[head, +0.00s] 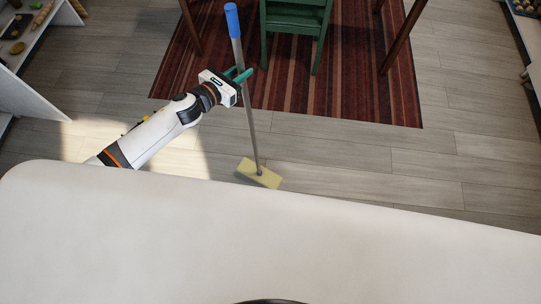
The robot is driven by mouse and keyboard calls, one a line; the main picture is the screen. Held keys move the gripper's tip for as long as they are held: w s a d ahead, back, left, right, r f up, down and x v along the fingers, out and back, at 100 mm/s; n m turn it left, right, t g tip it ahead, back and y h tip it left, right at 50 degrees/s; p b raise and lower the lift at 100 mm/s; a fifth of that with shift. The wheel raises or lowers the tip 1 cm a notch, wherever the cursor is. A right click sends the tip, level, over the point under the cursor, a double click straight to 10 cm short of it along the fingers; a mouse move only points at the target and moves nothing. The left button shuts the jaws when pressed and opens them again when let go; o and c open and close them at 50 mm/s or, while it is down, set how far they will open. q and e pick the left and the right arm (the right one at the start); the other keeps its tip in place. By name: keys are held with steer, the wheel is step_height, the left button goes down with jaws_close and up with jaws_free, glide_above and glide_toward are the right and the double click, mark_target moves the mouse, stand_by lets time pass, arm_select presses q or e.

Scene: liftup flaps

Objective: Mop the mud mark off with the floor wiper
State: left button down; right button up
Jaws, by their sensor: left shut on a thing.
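The floor wiper (252,121) has a grey pole, a blue grip at the top and a flat yellow head (260,173). It stands nearly upright, slightly tilted, with its head low at the wooden floor, just beyond the white surface in front. My left gripper (241,76) has green fingers and is shut on the upper part of the pole, below the blue grip. The mud mark is not visible; the white surface may hide part of the floor. My right gripper is not in view.
A striped red rug (345,95) lies ahead, with a green chair (296,30) and brown wooden legs on it. White shelves (35,100) stand at the left, and another shelf (526,20) at the far right. The wooden floor (400,170) right of the wiper is clear.

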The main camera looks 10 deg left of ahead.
arm_select(q)
steer(key=shift+r, duration=0.1)
steer(key=s+a+r+b, duration=0.1)
steer(key=s+a, duration=0.4)
steer(key=a, duration=0.4)
steer(key=s+a+r+b, duration=0.1)
steer(key=s+a+r, duration=0.1)
steer(key=s+a, duration=0.4)
steer(key=a, duration=0.3)
steer(key=shift+s+a+b, duration=0.2)
steer(key=shift+a+b, duration=0.15)
steer(key=shift+b, duration=0.05)
